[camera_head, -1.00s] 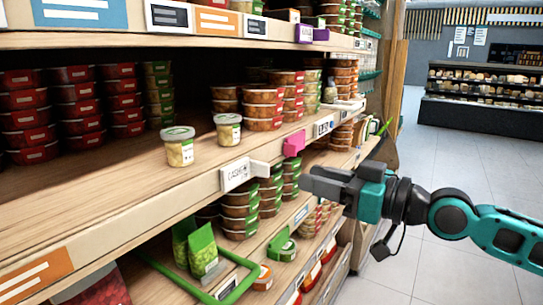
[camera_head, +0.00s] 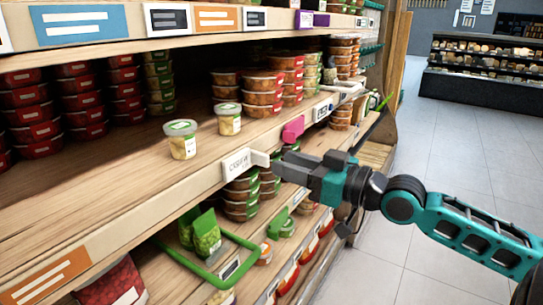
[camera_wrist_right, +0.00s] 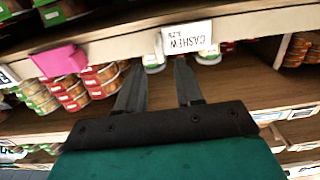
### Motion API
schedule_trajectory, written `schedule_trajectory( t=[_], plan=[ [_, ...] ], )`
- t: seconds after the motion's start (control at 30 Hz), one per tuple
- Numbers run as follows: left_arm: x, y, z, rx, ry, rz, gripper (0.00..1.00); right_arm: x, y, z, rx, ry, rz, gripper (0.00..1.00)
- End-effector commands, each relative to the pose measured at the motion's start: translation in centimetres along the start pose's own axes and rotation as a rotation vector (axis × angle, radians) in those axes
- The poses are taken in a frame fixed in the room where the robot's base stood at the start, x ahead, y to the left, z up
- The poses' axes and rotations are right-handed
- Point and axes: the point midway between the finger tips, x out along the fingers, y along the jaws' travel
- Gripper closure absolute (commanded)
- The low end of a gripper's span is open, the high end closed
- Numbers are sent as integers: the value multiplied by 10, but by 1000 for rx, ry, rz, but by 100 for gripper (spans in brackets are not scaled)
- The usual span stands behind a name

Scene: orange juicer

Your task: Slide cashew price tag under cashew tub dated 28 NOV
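The white cashew price tag (camera_head: 237,164) is on the front edge of the middle shelf; it also shows in the right wrist view (camera_wrist_right: 187,38), lettering upside down. Two small clear tubs with pale lids stand on the shelf above it: a nearer left tub (camera_head: 182,141) and a farther right tub (camera_head: 229,120). Their dates are too small to read. My right gripper (camera_head: 279,164) is just right of the tag. In the right wrist view its two fingers (camera_wrist_right: 160,75) are apart with nothing between them, and their tips point toward the tag. My left gripper is out of view.
A pink tag (camera_head: 293,129) sticks out from the same shelf edge, right of the cashew tag. Stacked red-brown tubs (camera_head: 263,92) stand farther back right. A green frame (camera_head: 215,272) juts from the lower shelf. Bare shelf lies around the two tubs.

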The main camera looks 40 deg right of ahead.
Motion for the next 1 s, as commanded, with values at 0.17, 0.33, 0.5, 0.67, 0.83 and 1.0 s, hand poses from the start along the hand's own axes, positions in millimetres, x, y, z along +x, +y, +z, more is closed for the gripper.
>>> schedule_trajectory(
  t=[0.17,0.33,0.5,0.67,0.83,1.0],
  plan=[
    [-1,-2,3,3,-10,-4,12,13,0,-2,1,3,0,64],
    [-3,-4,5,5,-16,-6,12,26,0,-2,1,4,1,64],
    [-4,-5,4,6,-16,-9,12,38,0,-1,2,2,0,64],
    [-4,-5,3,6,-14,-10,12,44,-1,-1,0,1,-1,64],
    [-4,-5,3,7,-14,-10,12,46,-1,0,0,-1,-2,64],
    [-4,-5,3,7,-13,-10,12,46,-1,0,0,-1,-2,64]
  ],
)
